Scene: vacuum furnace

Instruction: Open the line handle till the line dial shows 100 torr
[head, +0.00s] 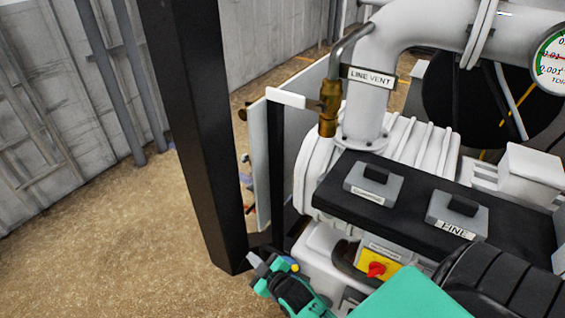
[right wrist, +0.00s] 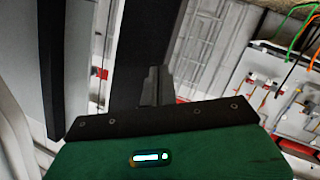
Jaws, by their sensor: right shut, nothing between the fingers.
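A white lever handle (head: 286,98) sticks out to the left from a brass valve (head: 330,104), beside a tag reading LINE VENT (head: 368,76). A round white dial (head: 552,65) marked in torr is cut off by the right edge of the head view, so its needle reading cannot be told. My right gripper (head: 259,264) is low in the head view, well below the lever and apart from it. Its fingers are together and empty; they also show in the right wrist view (right wrist: 155,88). My left gripper is not in view.
A black post (head: 195,130) stands left of the valve. A black panel (head: 405,207) carries two grey switch boxes. A red knob on a yellow plate (head: 376,269) sits below it, right of my right gripper. The floor at left (head: 90,240) is clear.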

